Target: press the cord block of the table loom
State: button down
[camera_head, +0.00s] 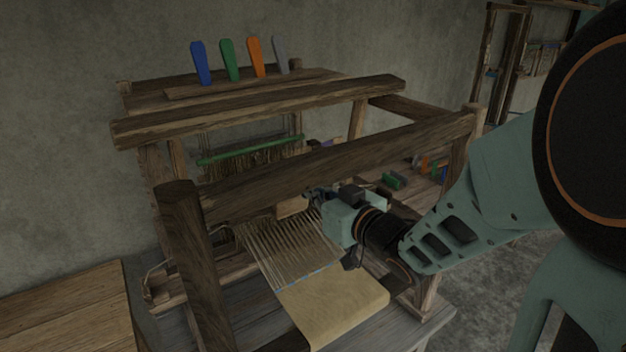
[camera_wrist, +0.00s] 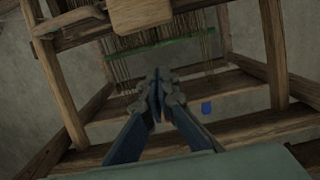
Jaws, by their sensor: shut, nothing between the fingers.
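A small pale wooden block (camera_head: 292,207), which may be the cord block, hangs inside the table loom (camera_head: 320,167) above the warp threads. A wooden block also shows at the top edge of the wrist view (camera_wrist: 142,12), cut off by the frame. My gripper (camera_head: 311,195) reaches into the loom under the front upper beam, close to the pale block in the head view. In the wrist view my gripper (camera_wrist: 158,88) is shut and empty, with the block beyond and above its fingertips. I cannot tell whether they touch.
Warp threads (camera_head: 285,250) run down to a cloth roll (camera_head: 335,302). A green bar (camera_head: 250,150) crosses the loom behind. Thick beams and posts surround my arm closely. Blue, green, orange and grey pieces stand on top. A wooden bench (camera_head: 65,310) stands at left.

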send_over(290, 203)
jog(key=shift+s+d+f+b, duration=0.1)
jog(key=shift+d+f+b, duration=0.05)
jog(key=shift+f+b, duration=0.55)
jog(key=shift+s+d+f+b, duration=0.15)
jog(key=shift+f+b, duration=0.4)
jog(key=shift+f, duration=0.3)
jog(key=shift+s+d+f+b, duration=0.1)
jog(key=shift+f+b, duration=0.5)
jog(key=shift+f, duration=0.2)
